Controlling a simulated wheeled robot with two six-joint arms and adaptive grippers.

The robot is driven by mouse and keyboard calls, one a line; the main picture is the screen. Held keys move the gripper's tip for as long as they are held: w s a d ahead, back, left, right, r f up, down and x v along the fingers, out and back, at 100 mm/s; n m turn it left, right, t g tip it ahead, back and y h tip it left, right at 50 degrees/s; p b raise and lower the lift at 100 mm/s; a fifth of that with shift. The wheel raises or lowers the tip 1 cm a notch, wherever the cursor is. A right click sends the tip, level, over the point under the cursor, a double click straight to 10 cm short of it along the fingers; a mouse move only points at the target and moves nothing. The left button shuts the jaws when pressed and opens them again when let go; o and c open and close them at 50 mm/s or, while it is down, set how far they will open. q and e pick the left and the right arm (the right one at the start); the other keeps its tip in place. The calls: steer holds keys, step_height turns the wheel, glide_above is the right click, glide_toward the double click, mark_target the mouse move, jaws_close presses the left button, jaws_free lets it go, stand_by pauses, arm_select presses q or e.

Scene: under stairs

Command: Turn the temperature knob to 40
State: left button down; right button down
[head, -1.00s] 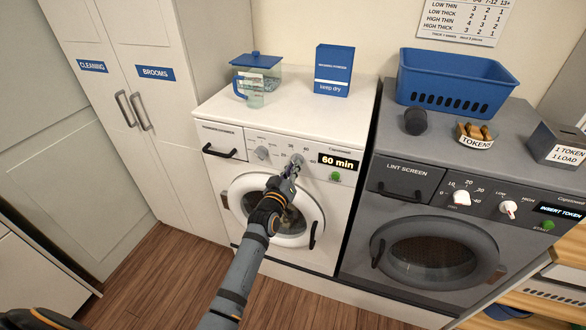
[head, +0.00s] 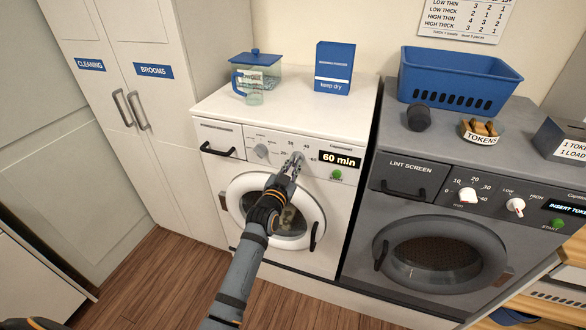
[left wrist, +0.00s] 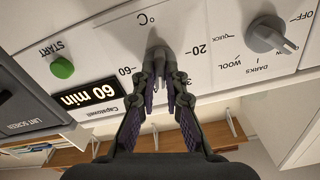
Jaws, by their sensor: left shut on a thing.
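The white washing machine (head: 285,190) has a control panel with a small grey temperature knob (head: 298,157) left of its "60 min" display (head: 339,159). Several temperature numbers are printed around the knob. My left gripper (head: 292,167) reaches it from below and in front, and its fingers are shut on it. In the left wrist view the picture is upside down, and the temperature knob (left wrist: 157,45) sits between the fingertips (left wrist: 160,85), under a "°C" mark. The fingers hide part of it, and I cannot tell which number it points to. My right gripper is not in view.
A program knob (left wrist: 270,38) sits beside it on the panel, with a green start button (head: 336,174) on the other side. A jug (head: 255,80) and a blue box (head: 334,68) stand on top. A grey dryer (head: 440,215) stands close at the right.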

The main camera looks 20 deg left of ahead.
arm_select(q)
steer(key=shift+m, duration=1.2)
steer(key=shift+b, duration=0.3)
steer(key=c, duration=1.4)
jaws_free()
steer(key=shift+s, duration=0.1)
steer(key=s, duration=1.1)
steer(key=shift+s+a, duration=0.2)
steer(key=shift+s, duration=0.2)
steer(key=shift+f, duration=0.1)
